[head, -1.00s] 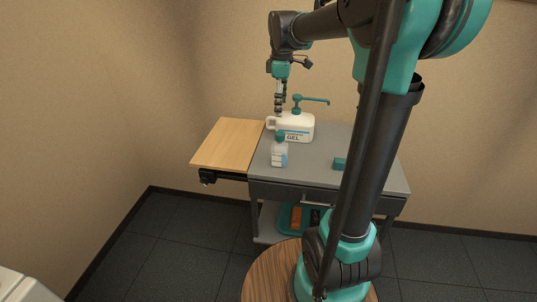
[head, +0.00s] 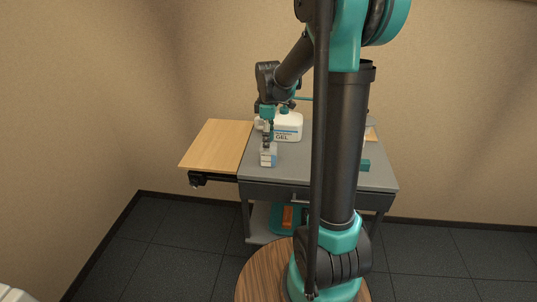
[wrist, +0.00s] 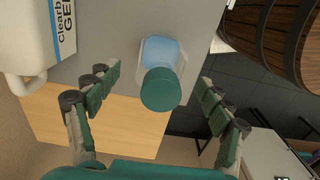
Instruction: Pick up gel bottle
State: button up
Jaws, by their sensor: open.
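A large white jug (head: 290,128) with a GEL label stands at the back of the grey cart top, and its label and handle show at the left of the wrist view (wrist: 20,40). A small clear bottle (head: 268,159) with a blue label stands in front of it. In the wrist view, the small bottle's teal cap (wrist: 161,89) faces the camera. My gripper (head: 268,142) is above the small bottle, pointing down. Its open fingers (wrist: 159,80) are on either side of the bottle, with gaps at both sides. The gripper partly hides the small bottle's top and the jug's left side.
A wooden side leaf (head: 215,145) extends left of the grey cart top (head: 310,165). A small teal block (head: 365,164) lies at the right, partly behind my arm. A wooden barrel (wrist: 280,40) shows at the wrist view's upper right.

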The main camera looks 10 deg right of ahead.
jog(key=shift+f, duration=0.85)
jog(key=c, duration=1.6)
jog(key=shift+r, duration=0.15)
